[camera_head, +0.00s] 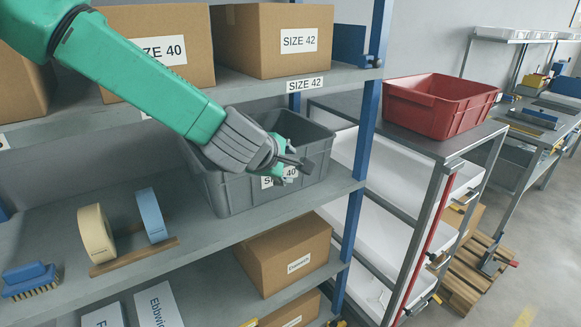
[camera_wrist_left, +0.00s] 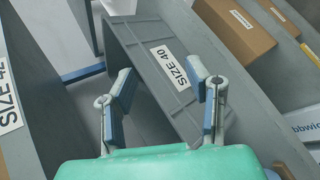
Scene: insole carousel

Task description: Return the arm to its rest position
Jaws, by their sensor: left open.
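My left arm comes in from the upper left of the head view, and its green and grey links cross in front of the shelf rack. My left gripper (camera_head: 296,168) is at the front of a grey bin (camera_head: 235,197) labelled SIZE 40, and partly covers the label. In the left wrist view the gripper (camera_wrist_left: 162,76) has its two fingers apart with nothing held between them. The grey bin (camera_wrist_left: 140,42) and its label lie beyond the fingers. I cannot tell whether the gripper touches the bin. My right gripper is not in view.
Cardboard boxes SIZE 40 (camera_head: 190,50) and SIZE 42 (camera_head: 262,45) stand on the upper shelf (camera_head: 250,88). Tape rolls (camera_head: 96,232) and a blue brush (camera_head: 30,280) are left of the bin. A blue post (camera_head: 362,150) and red crate (camera_head: 432,108) are right.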

